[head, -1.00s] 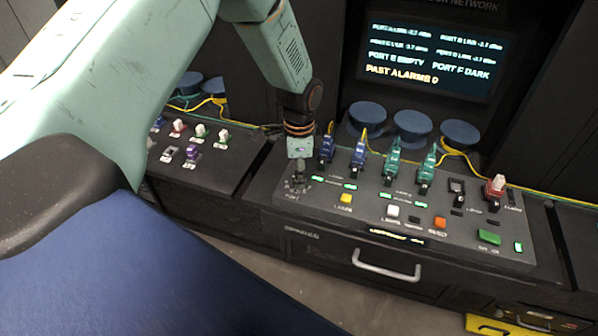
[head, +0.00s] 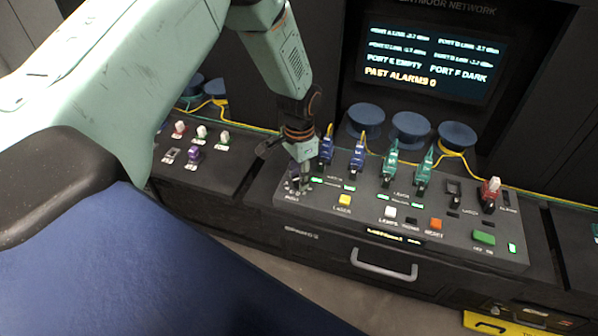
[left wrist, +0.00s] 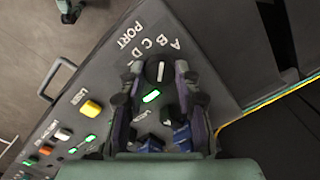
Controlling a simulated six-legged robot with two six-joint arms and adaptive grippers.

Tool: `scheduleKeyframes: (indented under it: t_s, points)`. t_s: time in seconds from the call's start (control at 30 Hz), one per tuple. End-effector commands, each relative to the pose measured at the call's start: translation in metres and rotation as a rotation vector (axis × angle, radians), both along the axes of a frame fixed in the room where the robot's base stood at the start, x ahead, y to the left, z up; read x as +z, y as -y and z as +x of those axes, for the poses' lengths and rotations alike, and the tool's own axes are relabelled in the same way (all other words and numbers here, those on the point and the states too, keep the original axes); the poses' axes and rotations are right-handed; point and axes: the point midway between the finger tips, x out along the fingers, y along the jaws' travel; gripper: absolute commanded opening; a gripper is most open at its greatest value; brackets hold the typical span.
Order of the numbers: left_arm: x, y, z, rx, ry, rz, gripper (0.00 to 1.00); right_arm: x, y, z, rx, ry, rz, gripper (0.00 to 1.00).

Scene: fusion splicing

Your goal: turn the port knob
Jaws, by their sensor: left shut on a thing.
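The port knob (left wrist: 160,72) is a round black dial with a white pointer line, at the left end of the black console. Letters A, B, C and D (left wrist: 137,53) arc around it beside the word PORT. The pointer faces the lettered side, near B; its exact setting is hard to tell. My left gripper (head: 299,187) points down onto the knob and hides most of it in the head view. In the left wrist view my left gripper's two fingers (left wrist: 160,86) stand on either side of the knob, shut on it. My right gripper is not in view.
Blue connectors (head: 357,157) and green connectors (head: 391,162) stand just right of the gripper. A yellow button (head: 344,200) sits in front, with white, orange and green buttons further right. A screen (head: 433,62) behind reads "PORT E EMPTY", "PORT F DARK", "PAST ALARMS 0".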

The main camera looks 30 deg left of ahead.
Motion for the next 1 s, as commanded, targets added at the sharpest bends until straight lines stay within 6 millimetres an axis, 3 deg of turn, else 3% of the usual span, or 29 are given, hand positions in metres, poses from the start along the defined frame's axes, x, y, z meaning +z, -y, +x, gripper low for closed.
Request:
scheduleKeyframes:
  t_s: [0.6,0.63,0.87,1.0]
  points:
    - [-0.0005,0.0001,-0.0002,0.047,-0.001,0.0,0.0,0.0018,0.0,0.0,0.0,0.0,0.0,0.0]
    - [-0.0005,0.0001,-0.0003,0.047,-0.001,0.0,0.34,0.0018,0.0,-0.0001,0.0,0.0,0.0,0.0]
    - [-0.0004,0.0001,-0.0003,0.047,-0.001,0.0,0.54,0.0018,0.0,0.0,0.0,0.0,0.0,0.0]
    - [-0.0003,0.0,-0.0001,0.047,-0.001,0.0,0.55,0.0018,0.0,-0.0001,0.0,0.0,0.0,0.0]
